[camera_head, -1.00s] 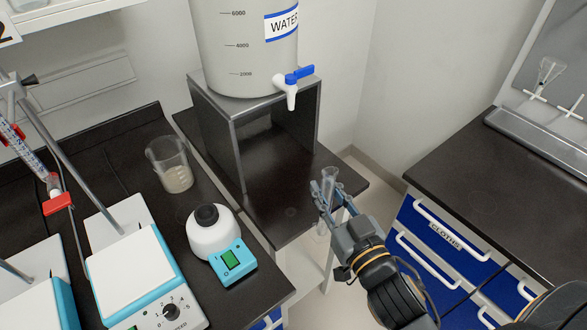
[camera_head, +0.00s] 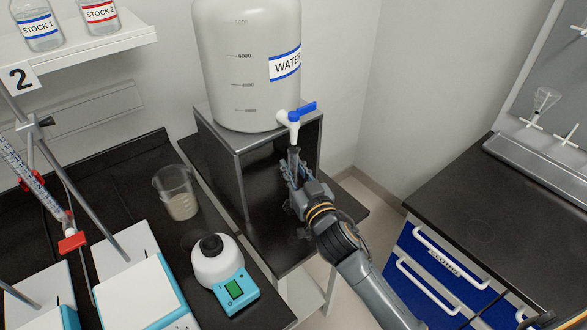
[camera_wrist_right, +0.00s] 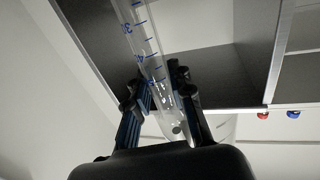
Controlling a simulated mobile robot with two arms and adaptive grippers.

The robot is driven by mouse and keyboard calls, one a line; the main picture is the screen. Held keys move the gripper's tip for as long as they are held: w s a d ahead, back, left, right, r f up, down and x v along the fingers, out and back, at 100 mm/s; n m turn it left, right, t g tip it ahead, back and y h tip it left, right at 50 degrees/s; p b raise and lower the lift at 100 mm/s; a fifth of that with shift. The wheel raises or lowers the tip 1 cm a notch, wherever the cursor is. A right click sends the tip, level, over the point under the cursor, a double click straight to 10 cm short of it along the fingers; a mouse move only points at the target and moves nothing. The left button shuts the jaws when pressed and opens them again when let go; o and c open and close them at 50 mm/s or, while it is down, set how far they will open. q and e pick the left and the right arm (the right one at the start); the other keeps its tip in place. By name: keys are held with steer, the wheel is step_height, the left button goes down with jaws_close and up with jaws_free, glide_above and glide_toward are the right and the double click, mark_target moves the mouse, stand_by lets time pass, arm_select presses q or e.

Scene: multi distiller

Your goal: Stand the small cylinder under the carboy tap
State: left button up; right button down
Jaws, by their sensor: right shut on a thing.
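The small cylinder (camera_wrist_right: 146,50) is clear glass with blue graduation marks. My right gripper (camera_wrist_right: 160,92) is shut on it in the right wrist view. In the head view the cylinder's top (camera_head: 293,155) shows just below the white tap (camera_head: 292,122) with its blue handle, and my right gripper (camera_head: 294,175) hides most of the rest. Whether the cylinder's base touches the surface is hidden. The carboy (camera_head: 245,65), labelled WATER, stands on a dark metal stand (camera_head: 216,160). My left gripper is not in view.
A dark shelf surface (camera_head: 262,245) lies under and in front of the stand. A beaker (camera_head: 175,193) and a white and teal device (camera_head: 218,268) stand on the left bench. The right counter (camera_head: 490,190) is clear near its edge, with a drying rack behind.

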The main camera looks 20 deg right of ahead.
steer(key=shift+f, duration=0.45)
steer(key=shift+s+r, duration=0.1)
steer(key=shift+f, duration=0.2)
steer(key=c, duration=1.2)
jaws_free()
steer(key=shift+o, duration=0.2)
